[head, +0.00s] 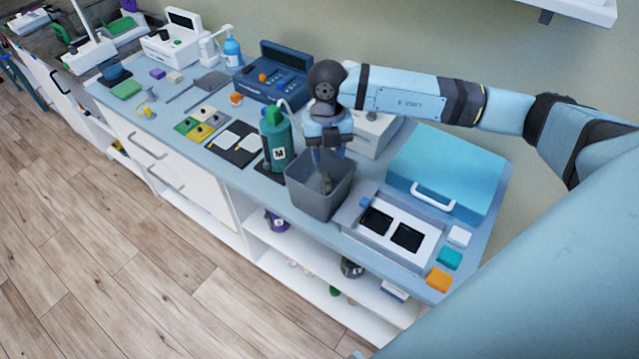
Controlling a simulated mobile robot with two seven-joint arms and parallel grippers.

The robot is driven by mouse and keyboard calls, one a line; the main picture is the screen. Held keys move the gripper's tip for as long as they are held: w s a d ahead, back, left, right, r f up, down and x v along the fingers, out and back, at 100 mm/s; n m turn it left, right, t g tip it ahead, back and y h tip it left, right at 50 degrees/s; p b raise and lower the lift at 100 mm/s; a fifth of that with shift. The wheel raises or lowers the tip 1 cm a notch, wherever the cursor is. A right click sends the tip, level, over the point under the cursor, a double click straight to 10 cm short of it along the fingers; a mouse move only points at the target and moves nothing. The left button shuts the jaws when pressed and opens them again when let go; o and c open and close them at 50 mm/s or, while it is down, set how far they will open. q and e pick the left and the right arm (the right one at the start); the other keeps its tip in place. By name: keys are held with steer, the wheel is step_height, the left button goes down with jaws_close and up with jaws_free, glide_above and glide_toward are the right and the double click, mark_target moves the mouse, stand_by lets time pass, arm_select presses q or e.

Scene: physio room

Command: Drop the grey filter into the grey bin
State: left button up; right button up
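The grey bin (318,201) stands on the blue counter near its front edge, between a green bottle and a white tray unit with two dark squares. My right gripper (327,160) points straight down over the bin's mouth, its fingers at or just inside the rim. A small dark grey shape shows inside the bin below the fingers. I cannot tell whether it is the grey filter or part of the fingers, nor whether the fingers are shut on anything. I cannot make out the grey filter for certain anywhere else. My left gripper is not in view.
The green bottle (277,140) stands close left of the bin. The tray unit (390,232) is close on its right, with a teal-lidded case (447,172) behind. A blue case (274,75) and small coloured blocks lie further left. Open shelves are below.

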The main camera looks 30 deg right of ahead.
steer(key=shift+r, duration=0.1)
steer(key=shift+w+r, duration=0.1)
steer(key=shift+r, duration=0.2)
step_height(320, 180, up, 13)
steer(key=w+b, duration=0.1)
steer(key=shift+w+d+b, duration=0.15)
steer(key=shift+d+b, duration=0.2)
steer(key=shift+b, duration=0.05)
steer(key=shift+f, duration=0.1)
